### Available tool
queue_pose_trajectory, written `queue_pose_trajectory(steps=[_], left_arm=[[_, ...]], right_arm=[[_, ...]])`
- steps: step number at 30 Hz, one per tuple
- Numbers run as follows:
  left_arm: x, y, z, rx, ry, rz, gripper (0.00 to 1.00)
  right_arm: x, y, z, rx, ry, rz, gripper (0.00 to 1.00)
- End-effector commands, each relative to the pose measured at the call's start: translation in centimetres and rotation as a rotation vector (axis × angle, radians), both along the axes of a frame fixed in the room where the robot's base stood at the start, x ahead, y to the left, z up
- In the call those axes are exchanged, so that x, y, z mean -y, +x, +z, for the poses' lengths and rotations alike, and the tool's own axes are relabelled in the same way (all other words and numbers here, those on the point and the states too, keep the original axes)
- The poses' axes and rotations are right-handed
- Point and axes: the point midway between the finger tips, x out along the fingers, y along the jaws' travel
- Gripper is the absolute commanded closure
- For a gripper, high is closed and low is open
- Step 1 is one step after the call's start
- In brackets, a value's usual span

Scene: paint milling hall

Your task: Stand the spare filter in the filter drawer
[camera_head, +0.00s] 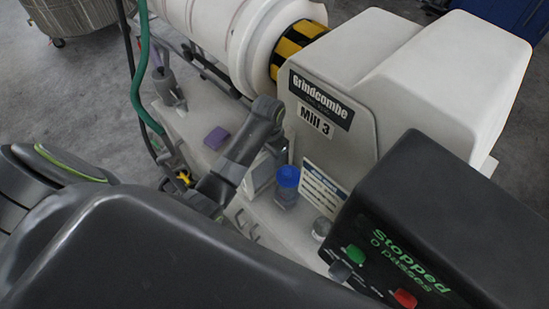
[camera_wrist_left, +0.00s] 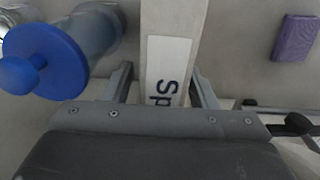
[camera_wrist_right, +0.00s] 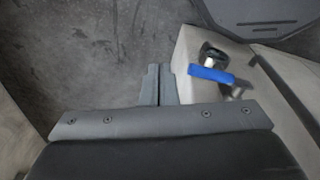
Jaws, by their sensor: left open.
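The spare filter (camera_wrist_left: 168,35) is a pale upright-looking block with a white label reading "Sp…" in the left wrist view. My left gripper (camera_wrist_left: 163,80) is open, with one finger on each side of it; I cannot tell whether they touch it. In the head view the left gripper (camera_head: 244,160) is low over the mill's bench, and the pale filter (camera_head: 259,177) shows partly beside it. My right gripper (camera_wrist_right: 158,85) is shut and empty over the floor, beside a pale housing. I cannot make out the filter drawer for certain.
A blue-lidded jar (camera_head: 287,178) stands close to the filter; it also shows in the left wrist view (camera_wrist_left: 45,62). A purple block (camera_head: 216,138) lies on the bench. The black control box (camera_head: 440,215) reads "Stopped". A blue handle (camera_wrist_right: 211,75) sticks out near my right gripper.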

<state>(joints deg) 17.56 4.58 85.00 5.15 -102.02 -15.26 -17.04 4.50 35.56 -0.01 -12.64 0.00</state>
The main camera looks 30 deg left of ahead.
Motion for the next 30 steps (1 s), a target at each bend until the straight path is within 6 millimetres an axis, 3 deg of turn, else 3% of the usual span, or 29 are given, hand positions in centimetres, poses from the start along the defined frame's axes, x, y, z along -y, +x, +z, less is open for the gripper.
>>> queue_pose_trajectory(steps=[7, 14, 19, 30], left_arm=[[0.0, -0.1, -0.1, 0.0, 0.001, 0.0, 0.47], [0.0, -0.1, -0.1, 0.0, 0.001, 0.0, 0.77], [-0.1, -0.1, -0.1, -0.001, 0.0, 0.0, 1.0], [-0.1, -0.1, -0.2, -0.002, 0.001, 0.0, 1.0]], right_arm=[[0.0, 0.8, 0.0, 0.011, 0.0, 0.002, 1.0], [0.0, -1.3, 0.0, -0.017, 0.0, -0.004, 1.0], [0.0, -1.0, 0.0, -0.013, 0.0, -0.003, 1.0], [0.0, -0.1, 0.0, 0.0, -0.001, 0.0, 1.0]])
